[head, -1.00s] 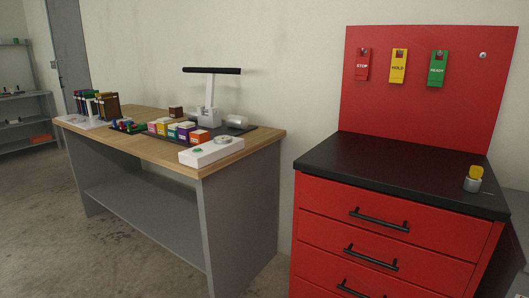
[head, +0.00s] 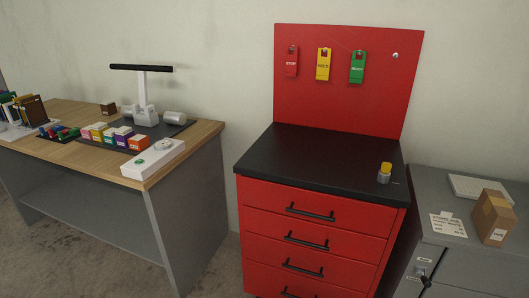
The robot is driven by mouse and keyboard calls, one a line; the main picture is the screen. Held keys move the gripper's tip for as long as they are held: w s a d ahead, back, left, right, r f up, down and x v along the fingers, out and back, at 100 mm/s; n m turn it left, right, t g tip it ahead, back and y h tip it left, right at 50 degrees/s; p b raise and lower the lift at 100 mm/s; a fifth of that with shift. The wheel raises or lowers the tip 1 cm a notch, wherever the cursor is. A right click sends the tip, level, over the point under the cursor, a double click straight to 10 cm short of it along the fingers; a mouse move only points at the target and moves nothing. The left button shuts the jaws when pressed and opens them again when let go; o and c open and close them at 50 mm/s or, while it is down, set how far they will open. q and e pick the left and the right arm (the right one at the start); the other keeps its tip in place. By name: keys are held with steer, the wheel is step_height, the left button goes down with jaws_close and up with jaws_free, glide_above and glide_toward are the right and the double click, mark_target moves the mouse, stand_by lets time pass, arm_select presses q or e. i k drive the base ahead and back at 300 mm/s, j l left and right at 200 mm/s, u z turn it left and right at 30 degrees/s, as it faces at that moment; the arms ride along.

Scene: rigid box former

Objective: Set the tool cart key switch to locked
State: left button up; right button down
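The red tool cart (head: 318,216) stands against the wall in the middle of the head view, with a black top (head: 318,160) and a red back panel. The key switch (head: 384,173) stands upright near the right front of the black top. It has a grey cylindrical base and a yellow key-like top. Its position marking is too small to read. Neither of my grippers shows in the head view.
Red STOP (head: 292,62), yellow HOLD (head: 323,65) and green READY (head: 357,67) tags hang on the panel. A wooden workbench (head: 205,132) is left. A grey cabinet (head: 425,212) with a cardboard box (head: 493,218) is right. The black top is otherwise clear.

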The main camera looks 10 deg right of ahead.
mark_target(382, 177)
steer(key=z, duration=1.25)
